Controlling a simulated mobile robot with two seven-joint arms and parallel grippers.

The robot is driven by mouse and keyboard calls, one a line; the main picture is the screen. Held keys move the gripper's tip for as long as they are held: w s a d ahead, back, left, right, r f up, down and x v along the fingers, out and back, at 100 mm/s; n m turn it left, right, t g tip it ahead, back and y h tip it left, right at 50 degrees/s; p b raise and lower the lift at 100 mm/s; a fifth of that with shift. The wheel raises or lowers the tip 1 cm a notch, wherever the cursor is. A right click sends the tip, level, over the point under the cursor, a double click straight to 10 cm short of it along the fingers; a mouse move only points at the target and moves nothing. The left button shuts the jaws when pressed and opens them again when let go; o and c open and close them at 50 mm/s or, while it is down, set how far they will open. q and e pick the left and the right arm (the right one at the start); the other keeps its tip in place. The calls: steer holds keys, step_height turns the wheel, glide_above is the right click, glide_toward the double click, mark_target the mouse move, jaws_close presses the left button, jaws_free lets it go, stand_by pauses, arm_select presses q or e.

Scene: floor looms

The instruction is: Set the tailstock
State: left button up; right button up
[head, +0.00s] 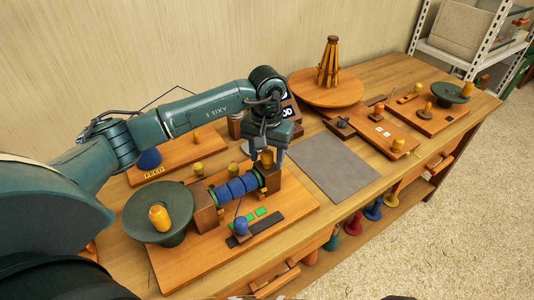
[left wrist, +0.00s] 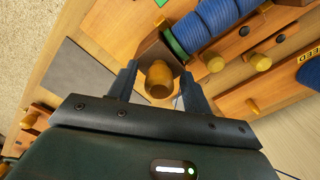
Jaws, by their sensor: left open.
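The tailstock (head: 270,178) is a dark brown wooden block at the right end of a blue-wound roller (head: 238,187) on a wooden board (head: 285,215). A wooden knob (head: 267,158) stands on the block. My left gripper (head: 267,150) is above it, fingers pointing down. In the left wrist view the open fingers (left wrist: 160,74) stand on either side of the knob (left wrist: 158,82); I cannot tell whether they touch it. The tailstock block (left wrist: 158,50) and the blue roller (left wrist: 210,20) show beyond. My right gripper is not in view.
A green handwheel (head: 175,228) with a yellow knob is at the roller's left end. A small blue knob (head: 240,227) stands at a dark slot in front. A grey mat (head: 335,165) lies bare to the right. A board marked FEED (head: 178,165) lies behind.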

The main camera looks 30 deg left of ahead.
arm_select(q)
steer(key=shift+f, duration=0.1)
steer(key=shift+c, duration=0.4)
jaws_close()
